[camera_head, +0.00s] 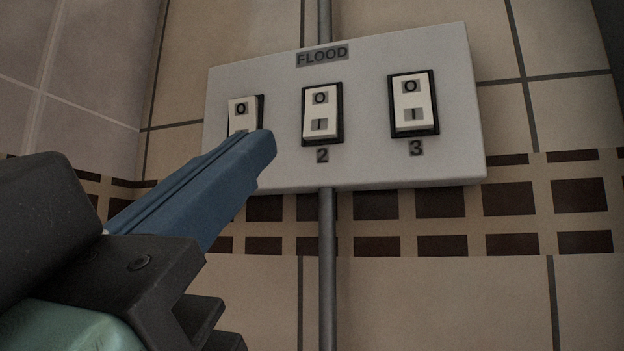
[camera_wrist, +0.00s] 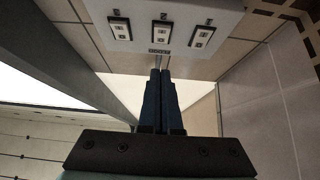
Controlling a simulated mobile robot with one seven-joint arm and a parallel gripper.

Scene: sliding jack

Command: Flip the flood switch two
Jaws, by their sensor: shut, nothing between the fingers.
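Flood switch two (camera_head: 321,111) is the middle rocker on the grey FLOOD panel (camera_head: 265,168). It has a white face in a black frame, with O above I and the number 2 below. In the head view, my gripper (camera_head: 264,147) has its blue fingers shut and empty, the tips left of and lower than switch two. The fingers hide the lower part of the left switch (camera_head: 241,108). In the wrist view, the panel appears upside down at the top, with switch two (camera_wrist: 160,31) above the shut fingers (camera_wrist: 160,78). I cannot tell the exact gap to the panel.
Switch three (camera_head: 412,102) is to the right of switch two on the same panel. A grey pipe (camera_head: 327,270) runs vertically below the panel against the tiled wall (camera_head: 440,290). The space in front of switches two and three looks clear.

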